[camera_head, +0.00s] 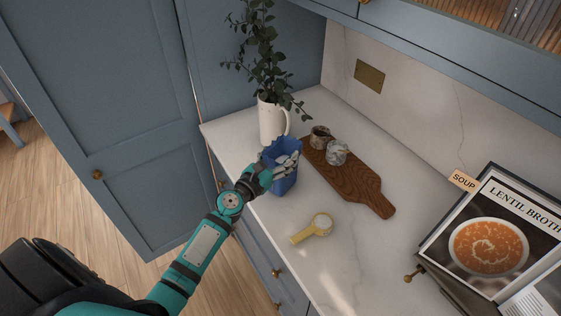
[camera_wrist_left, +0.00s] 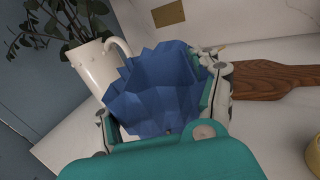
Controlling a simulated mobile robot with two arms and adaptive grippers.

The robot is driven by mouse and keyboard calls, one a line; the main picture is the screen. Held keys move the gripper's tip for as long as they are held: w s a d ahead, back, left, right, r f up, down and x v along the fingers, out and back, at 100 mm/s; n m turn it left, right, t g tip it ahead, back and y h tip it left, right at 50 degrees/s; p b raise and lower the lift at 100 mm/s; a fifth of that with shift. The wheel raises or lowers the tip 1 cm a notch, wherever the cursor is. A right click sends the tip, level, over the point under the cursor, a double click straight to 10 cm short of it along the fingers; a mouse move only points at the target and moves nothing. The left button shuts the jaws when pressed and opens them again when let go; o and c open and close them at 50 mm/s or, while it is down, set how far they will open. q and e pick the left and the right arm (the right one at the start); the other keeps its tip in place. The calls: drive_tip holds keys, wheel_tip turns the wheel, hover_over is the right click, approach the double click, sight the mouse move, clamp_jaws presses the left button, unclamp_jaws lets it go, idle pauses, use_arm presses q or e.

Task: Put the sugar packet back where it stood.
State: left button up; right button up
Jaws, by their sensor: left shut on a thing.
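The sugar packet (camera_head: 285,181) is a blue paper bag with a jagged open top. In the head view it is over the counter near its front edge, just in front of the white jug. My left gripper (camera_head: 282,167) is shut on it, with fingers on either side. The packet also fills the middle of the left wrist view (camera_wrist_left: 160,88), between the fingers. It looks roughly upright in the head view. Its base is partly hidden, and I cannot tell whether it touches the counter. My right gripper is not in view.
A white jug with leafy stems (camera_head: 272,121) stands behind the packet. A wooden board (camera_head: 362,186) bears two small stone-like pots (camera_head: 336,151). A yellow scoop (camera_head: 314,228) lies in front. A cookbook (camera_head: 490,245) stands at right. Bare marble (camera_head: 350,240) lies between scoop and book.

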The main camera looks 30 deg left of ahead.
use_arm(q)
drive_tip(key=shift+f, duration=0.2)
drive_tip(key=o, duration=1.8)
drive_tip(key=shift+c, duration=0.2)
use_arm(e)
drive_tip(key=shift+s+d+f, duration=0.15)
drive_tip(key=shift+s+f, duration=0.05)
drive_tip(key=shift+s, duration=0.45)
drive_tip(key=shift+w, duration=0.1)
use_arm(q)
drive_tip(key=shift+s, duration=0.25)
drive_tip(key=s+a+b, duration=0.1)
drive_tip(key=s+b, duration=0.1)
drive_tip(key=s, duration=0.9)
drive_tip(key=shift+s+a, duration=0.2)
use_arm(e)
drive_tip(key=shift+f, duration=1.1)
